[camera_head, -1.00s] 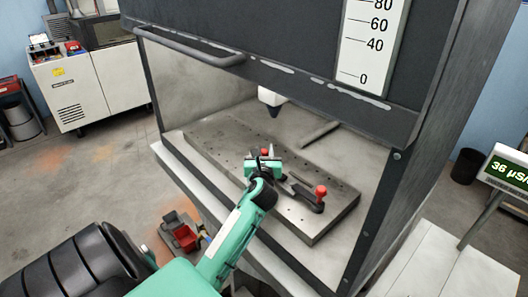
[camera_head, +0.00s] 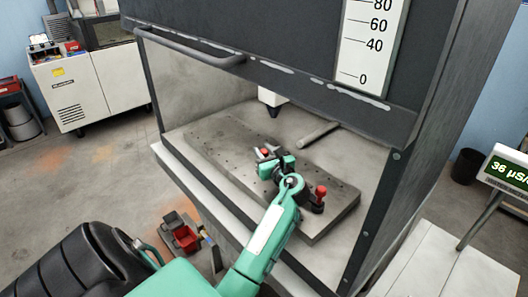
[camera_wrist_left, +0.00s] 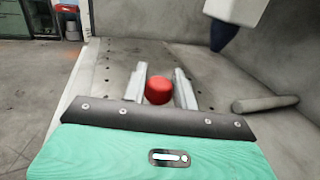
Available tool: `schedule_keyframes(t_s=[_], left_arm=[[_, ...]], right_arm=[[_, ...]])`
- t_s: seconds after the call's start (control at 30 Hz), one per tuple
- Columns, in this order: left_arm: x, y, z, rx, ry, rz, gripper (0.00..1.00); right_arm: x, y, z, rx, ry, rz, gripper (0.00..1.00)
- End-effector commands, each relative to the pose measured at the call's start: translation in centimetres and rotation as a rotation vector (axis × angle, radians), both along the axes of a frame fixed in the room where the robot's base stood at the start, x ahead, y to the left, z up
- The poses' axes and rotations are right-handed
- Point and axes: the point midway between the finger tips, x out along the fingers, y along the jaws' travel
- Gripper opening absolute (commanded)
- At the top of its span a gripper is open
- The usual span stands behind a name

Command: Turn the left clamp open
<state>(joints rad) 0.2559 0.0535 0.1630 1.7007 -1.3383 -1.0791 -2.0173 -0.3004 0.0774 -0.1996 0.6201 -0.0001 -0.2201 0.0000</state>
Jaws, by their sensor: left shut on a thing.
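The left clamp shows as a red knob (camera_head: 265,153) on the grey perforated plate, with its lower part mostly hidden by my gripper. My left gripper (camera_head: 267,152) is shut on the left clamp, with its pale fingers either side of the red knob. In the left wrist view the red knob (camera_wrist_left: 159,91) stands between the two fingers, closer to the left one. My right gripper is not in view.
The plate (camera_head: 225,145) lies inside a dark-framed cabinet. A pointed nozzle (camera_head: 273,105) hangs behind the clamps, and a grey rod (camera_head: 318,134) lies at the back. The raised front panel with its handle (camera_head: 190,48) is above. The left part of the plate is clear.

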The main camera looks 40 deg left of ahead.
Motion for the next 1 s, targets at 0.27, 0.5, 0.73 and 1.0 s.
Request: schedule_keyframes(t_s=[0.27, 0.5, 0.73, 1.0], left_arm=[[-0.02, 0.01, -0.11, -0.003, 0.001, 0.028, 0.0], [-0.02, 0.01, -0.13, -0.003, 0.001, 0.027, 0.0], [-0.02, 0.02, -0.09, -0.002, 0.001, 0.027, 0.48], [-0.22, -0.68, -0.21, -0.002, 0.001, 0.026, 0.48]], right_arm=[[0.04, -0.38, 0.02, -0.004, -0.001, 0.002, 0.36], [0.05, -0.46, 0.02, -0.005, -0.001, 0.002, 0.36], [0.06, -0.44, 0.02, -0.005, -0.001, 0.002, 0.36], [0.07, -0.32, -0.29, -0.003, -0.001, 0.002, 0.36]])
